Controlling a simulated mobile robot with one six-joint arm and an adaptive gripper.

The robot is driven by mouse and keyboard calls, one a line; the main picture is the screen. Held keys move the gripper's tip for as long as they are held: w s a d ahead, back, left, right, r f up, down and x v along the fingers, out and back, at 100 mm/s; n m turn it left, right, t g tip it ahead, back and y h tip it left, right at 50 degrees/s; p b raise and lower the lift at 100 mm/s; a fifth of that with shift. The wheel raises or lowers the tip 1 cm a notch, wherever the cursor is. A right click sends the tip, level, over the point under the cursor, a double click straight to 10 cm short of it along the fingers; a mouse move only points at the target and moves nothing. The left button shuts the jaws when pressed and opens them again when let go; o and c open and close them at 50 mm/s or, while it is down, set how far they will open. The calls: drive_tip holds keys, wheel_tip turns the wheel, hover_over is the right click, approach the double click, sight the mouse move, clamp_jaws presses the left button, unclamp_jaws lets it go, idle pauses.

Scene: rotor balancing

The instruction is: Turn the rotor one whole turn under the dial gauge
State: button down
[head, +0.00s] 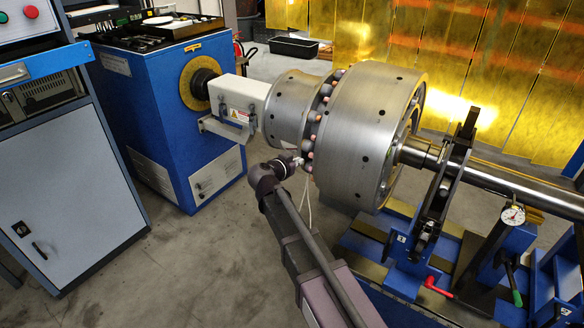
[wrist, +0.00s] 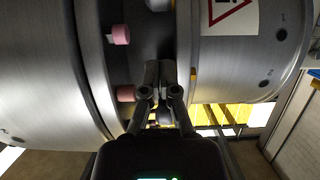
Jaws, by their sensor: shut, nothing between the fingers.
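The rotor (head: 365,135) is a large steel body of two drums with a ring of pink and grey pegs in the gap between them. Its shaft (head: 490,178) runs to the right. The dial gauge (head: 513,215) has a round white face and stands by the shaft at the right; its reading is too small to tell. My gripper (head: 300,161) is at the near side of the gap. In the wrist view its fingers (wrist: 162,72) are together and empty, reaching into the gap close to a pink peg (wrist: 126,93). I cannot tell whether they touch a peg.
A blue drive cabinet (head: 160,110) joins the rotor at the left. A black bearing stand (head: 440,195) holds the shaft, with a red-handled lever (head: 437,288) below. A grey cabinet (head: 70,180) stands far left. The floor between the cabinets and my arm is clear.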

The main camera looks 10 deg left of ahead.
sight(309, 164)
drive_tip(key=b+x, duration=0.1)
drive_tip(key=x, duration=0.1)
drive_tip(key=f+b+x, duration=0.1)
drive_tip(key=x, duration=0.2)
drive_tip(key=shift+s, duration=0.15)
drive_tip(key=shift+w+d+f+b, duration=0.1)
drive_tip(key=shift+w+f+b, duration=0.2)
drive_tip(key=shift+f+b, duration=0.3)
drive_tip(key=shift+w+d+f+b, duration=0.1)
drive_tip(key=shift+w+f+b, duration=0.2)
drive_tip(key=shift+f+b, duration=0.35)
